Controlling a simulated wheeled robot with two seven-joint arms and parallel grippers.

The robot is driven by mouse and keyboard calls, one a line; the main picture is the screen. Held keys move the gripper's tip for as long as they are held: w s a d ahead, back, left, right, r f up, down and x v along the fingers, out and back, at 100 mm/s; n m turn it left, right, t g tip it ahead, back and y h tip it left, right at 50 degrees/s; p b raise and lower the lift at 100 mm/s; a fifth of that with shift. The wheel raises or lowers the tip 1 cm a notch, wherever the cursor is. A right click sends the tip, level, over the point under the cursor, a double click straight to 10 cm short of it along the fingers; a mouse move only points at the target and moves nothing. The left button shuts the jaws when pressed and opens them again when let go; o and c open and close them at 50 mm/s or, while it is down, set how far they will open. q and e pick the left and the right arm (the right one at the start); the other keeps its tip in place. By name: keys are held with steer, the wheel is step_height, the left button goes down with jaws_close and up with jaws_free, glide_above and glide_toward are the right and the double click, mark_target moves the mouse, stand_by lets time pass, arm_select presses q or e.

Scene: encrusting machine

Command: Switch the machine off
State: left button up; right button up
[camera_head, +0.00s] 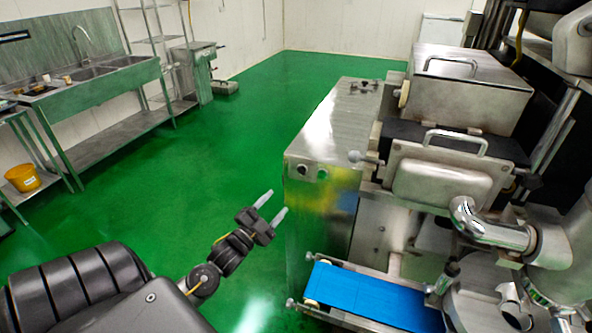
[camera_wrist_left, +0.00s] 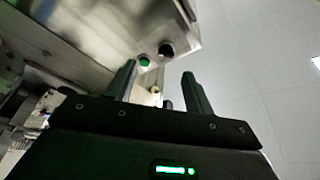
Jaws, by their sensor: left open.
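The steel encrusting machine (camera_head: 335,125) stands to the right in the head view. Two small round controls sit on the upper part of its near face: a left one (camera_head: 303,170) and a right one (camera_head: 322,173). The left wrist view shows a green button (camera_wrist_left: 144,61) and a dark round knob (camera_wrist_left: 166,49) beside it on the steel panel. My left gripper (camera_head: 274,206) is open and empty, to the left of and a little below these controls, apart from the machine. Its two fingers (camera_wrist_left: 159,72) point toward the panel in the wrist view. My right gripper is out of view.
A blue conveyor belt (camera_head: 375,295) sticks out low on the machine's near side. Steel hoppers and pipes rise at the right. A sink bench (camera_head: 110,70) and a yellow bucket (camera_head: 22,177) are at the left. The green floor (camera_head: 190,170) between is clear.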

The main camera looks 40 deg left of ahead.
mark_target(300, 173)
arm_select(q)
steer(key=w+r+p, duration=0.1)
steer(key=w, duration=0.2)
steer(key=w+r+p, duration=0.1)
steer(key=w+r, duration=0.1)
steer(key=w, duration=0.1)
steer(key=w+r+p, duration=0.1)
steer(key=w, duration=0.2)
steer(key=shift+r, duration=0.2)
steer(key=shift+w+r+p, duration=0.1)
steer(key=shift+w+p, duration=0.35)
steer(key=shift+w, duration=0.25)
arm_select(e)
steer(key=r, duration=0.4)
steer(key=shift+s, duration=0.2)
arm_select(q)
steer(key=c, duration=1)
